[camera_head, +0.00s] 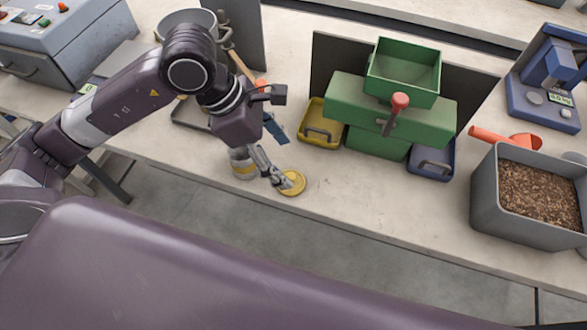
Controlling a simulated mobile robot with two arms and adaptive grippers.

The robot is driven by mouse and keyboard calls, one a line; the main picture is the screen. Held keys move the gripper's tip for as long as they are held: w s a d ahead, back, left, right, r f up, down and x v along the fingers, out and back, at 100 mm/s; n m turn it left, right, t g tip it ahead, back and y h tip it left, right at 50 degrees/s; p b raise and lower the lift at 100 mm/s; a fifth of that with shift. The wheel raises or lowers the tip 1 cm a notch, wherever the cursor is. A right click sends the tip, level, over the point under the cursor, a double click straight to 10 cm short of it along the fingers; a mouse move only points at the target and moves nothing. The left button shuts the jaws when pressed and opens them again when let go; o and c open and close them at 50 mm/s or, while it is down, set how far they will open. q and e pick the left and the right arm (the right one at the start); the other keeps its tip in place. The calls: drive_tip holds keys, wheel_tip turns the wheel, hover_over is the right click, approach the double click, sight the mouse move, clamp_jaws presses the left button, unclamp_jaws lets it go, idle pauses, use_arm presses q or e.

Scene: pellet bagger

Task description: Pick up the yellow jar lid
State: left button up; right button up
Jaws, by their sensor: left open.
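The yellow jar lid (293,184) is a round disc near the front edge of the bench, left of the middle of the head view. My left gripper (277,180) points down at the lid's left side, with its fingers over or beside the rim. It is open; I cannot tell whether a finger touches the lid. My right gripper is not in view.
A green machine (390,120) with a red-knobbed lever stands behind, between a yellow tray (320,124) and a blue tray (432,161). A grey bin of brown pellets (487,196) is at the right. The bench front right of the lid is clear.

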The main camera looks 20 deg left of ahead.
sight(290, 176)
use_arm(q)
drive_tip(key=shift+w+a+f, duration=0.15)
drive_tip(key=shift+w+a, duration=0.05)
drive_tip(key=shift+a, duration=0.45)
drive_tip(key=shift+f+y, duration=0.3)
drive_tip(key=x, duration=0.2)
drive_tip(key=p+x, duration=0.1)
drive_tip(key=x, duration=0.1)
drive_tip(key=p+x, duration=0.1)
drive_tip(key=x, duration=0.1)
drive_tip(key=shift+s+d+f, duration=0.1)
drive_tip(key=shift+s+d, duration=0.2)
drive_tip(key=shift+s, duration=0.05)
drive_tip(key=shift+d+f, duration=0.15)
drive_tip(key=shift+f, duration=0.2)
drive_tip(key=shift+w, duration=0.1)
drive_tip(key=shift+c, duration=0.4)
drive_tip(key=c, duration=0.9)
drive_tip(key=shift+o, duration=0.2)
